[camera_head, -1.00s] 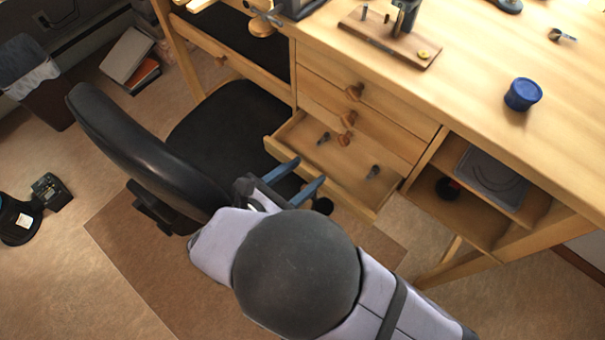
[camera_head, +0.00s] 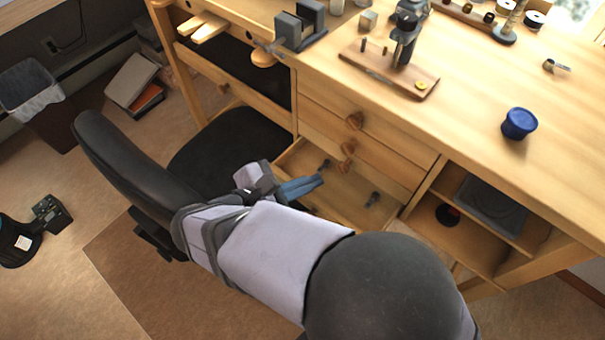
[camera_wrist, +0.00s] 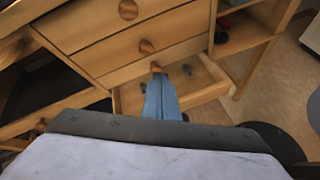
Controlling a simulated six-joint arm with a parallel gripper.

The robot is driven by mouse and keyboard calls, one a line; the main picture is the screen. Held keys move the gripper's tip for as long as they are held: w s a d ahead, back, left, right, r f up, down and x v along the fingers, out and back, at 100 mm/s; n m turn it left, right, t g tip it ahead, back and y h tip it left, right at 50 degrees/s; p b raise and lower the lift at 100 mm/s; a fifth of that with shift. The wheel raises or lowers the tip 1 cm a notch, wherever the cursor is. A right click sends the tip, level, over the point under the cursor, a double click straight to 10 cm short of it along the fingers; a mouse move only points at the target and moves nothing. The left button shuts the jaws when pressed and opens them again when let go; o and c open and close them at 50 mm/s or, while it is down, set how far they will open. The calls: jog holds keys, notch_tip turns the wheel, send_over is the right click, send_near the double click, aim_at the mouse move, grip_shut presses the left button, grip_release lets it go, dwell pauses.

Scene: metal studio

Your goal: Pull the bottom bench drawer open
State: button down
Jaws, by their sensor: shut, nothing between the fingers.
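The bottom bench drawer (camera_head: 375,212) is slid out, with a few small dark pieces inside. In the wrist view the open drawer (camera_wrist: 205,92) lies around and right of the fingers. My gripper (camera_head: 320,180) is shut and empty, its blue fingers together; they appear over the drawer's opening, but their height above it is unclear. In the wrist view the fingers (camera_wrist: 158,78) point toward a wooden knob (camera_wrist: 155,66) at the back of the opening. My arm hides most of the drawer front and any handle on it.
Two closed drawers with knobs (camera_head: 354,120) sit above. A black office chair (camera_head: 130,160) stands close left of my arm. An open shelf (camera_head: 455,235) is on the right.

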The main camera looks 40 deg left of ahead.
jog(key=w+a+r+m+g+y+p, duration=0.1)
jog(key=w+a+m+g+p, duration=0.2)
jog(key=m, duration=1.2)
jog(key=w+a+m+g, duration=0.4)
jog(key=m+g, duration=0.1)
jog(key=m, duration=0.9)
jog(key=x, duration=0.4)
jog(key=s+x, duration=0.1)
jog(key=x, duration=0.8)
jog(key=shift+s+a+f+p, duration=0.15)
jog(key=shift+f+p, duration=0.15)
jog(key=shift+f, duration=0.3)
jog(key=shift+s+f, duration=0.1)
jog(key=shift+f, duration=0.25)
jog(key=shift+s+p, duration=0.5)
jog(key=shift+s, duration=1.3)
